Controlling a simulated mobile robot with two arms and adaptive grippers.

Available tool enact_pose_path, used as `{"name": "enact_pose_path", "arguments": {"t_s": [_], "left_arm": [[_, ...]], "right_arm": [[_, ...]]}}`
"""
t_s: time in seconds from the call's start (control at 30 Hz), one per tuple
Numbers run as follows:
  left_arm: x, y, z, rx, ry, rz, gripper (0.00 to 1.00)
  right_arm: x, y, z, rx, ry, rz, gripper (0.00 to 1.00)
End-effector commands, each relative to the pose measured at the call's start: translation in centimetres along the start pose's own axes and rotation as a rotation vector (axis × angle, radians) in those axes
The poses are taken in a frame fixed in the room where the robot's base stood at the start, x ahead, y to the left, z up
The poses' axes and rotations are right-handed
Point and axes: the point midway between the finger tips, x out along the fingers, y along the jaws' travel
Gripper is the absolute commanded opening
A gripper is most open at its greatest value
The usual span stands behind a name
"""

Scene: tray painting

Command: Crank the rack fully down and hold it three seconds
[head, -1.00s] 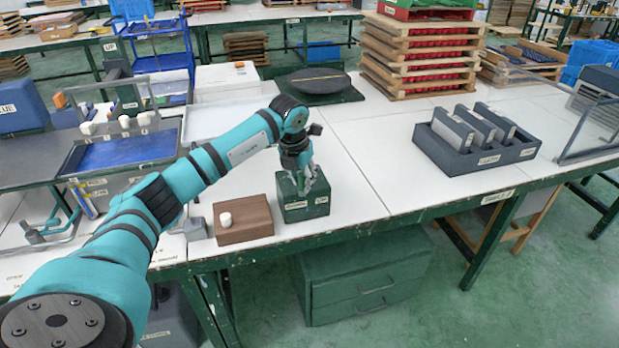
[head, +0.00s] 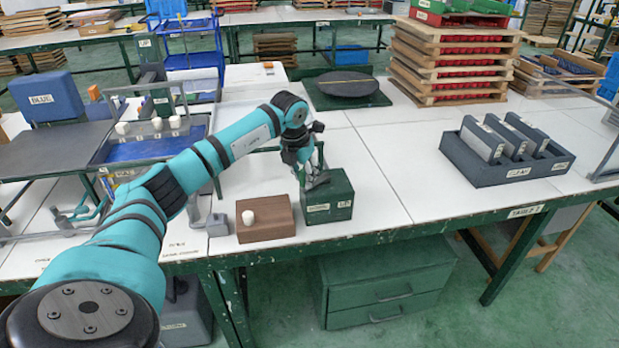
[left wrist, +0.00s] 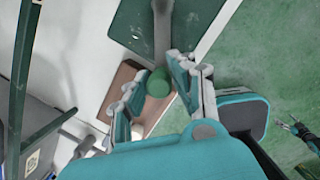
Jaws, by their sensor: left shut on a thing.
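A dark green crank box (head: 340,203) with white labels, one reading UP, stands near the front edge of the table. In the left wrist view a grey crank arm (left wrist: 163,30) crosses the box's top (left wrist: 190,20) and ends at a round green handle (left wrist: 158,82). My left gripper (head: 316,181) is low at the box's left top edge. In the left wrist view its fingers (left wrist: 155,80) are shut on the green handle, one at each side. A blue rack (head: 190,62) stands at the back left; its height is hard to tell.
A brown wooden block (head: 265,228) with a white knob (head: 249,217) sits just left of the box. A dark slotted rack (head: 495,170), a round dark turntable (head: 347,82) and stacked wooden trays (head: 455,60) stand farther off. White tabletop is clear right of the box.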

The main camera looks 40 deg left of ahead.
Motion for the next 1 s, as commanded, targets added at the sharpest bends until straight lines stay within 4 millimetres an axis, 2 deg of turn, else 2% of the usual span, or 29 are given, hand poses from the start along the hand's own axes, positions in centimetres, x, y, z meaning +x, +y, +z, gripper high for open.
{"name": "enact_pose_path", "arguments": {"t_s": [0.2,0.53,1.0], "left_arm": [[0.3,2.2,0.4,-0.006,0.009,0.008,0.00],[0.4,2.7,0.5,-0.005,0.011,0.010,0.00],[1.0,5.1,2.8,-0.009,0.009,0.010,0.00]], "right_arm": [[0.2,0.0,0.0,0.000,0.000,0.000,0.79],[0.2,0.0,0.0,-0.001,0.000,0.000,0.79],[0.5,0.0,0.1,0.000,0.000,0.000,0.79]]}}
